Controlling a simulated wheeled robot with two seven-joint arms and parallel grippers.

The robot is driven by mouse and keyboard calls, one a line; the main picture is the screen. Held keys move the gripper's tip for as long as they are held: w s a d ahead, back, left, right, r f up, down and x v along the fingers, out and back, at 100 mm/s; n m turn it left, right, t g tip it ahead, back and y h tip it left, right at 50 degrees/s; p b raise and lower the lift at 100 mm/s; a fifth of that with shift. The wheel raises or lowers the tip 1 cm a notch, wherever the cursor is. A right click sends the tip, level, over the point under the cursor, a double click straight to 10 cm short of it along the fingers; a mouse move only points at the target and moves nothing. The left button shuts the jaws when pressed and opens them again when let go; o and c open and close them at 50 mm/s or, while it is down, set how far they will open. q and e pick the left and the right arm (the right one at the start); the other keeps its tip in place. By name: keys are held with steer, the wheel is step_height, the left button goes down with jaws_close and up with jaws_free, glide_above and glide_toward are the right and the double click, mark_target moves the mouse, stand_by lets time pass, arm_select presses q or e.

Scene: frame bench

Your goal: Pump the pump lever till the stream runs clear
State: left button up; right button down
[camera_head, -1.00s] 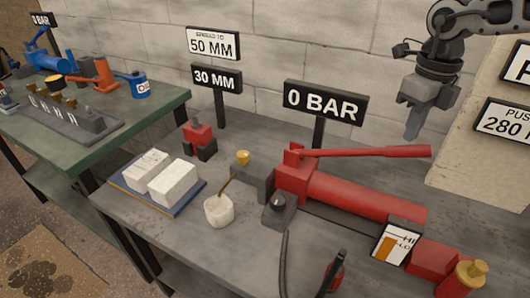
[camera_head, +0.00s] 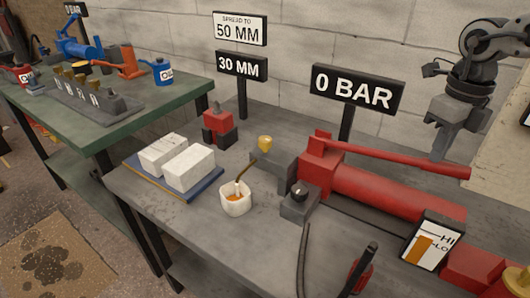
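The red pump lever (camera_head: 400,158) slopes down to the right, just above the red pump cylinder (camera_head: 400,196). My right gripper (camera_head: 439,153) points down at the lever's right end. Its tip appears to meet the top of the lever; whether it is open or shut is unclear. A thin brown bleed pipe (camera_head: 246,170) runs from the grey valve block (camera_head: 270,163) down to a white cup (camera_head: 235,204). Orange liquid (camera_head: 235,198) shows in the cup, with a pale bit at the pipe's mouth. The gauge sign (camera_head: 358,92) reads 0 BAR. My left gripper is out of view.
A level card (camera_head: 432,245) with an orange bar stands by the cylinder. White blocks (camera_head: 188,168) lie on a blue-edged tray, left of the cup. A red and black tool (camera_head: 217,128) stands behind. A green bench (camera_head: 120,128) is at left.

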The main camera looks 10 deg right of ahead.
step_height(320, 180, down, 4)
steer(key=b, duration=0.2)
steer(key=shift+r+b, duration=0.2)
steer(key=shift+b, duration=0.1)
steer(key=shift+r+p, duration=0.35)
steer(key=shift+p, duration=0.05)
step_height(320, 180, up, 8)
steer(key=p, duration=0.5)
steer(key=shift+r, duration=0.1)
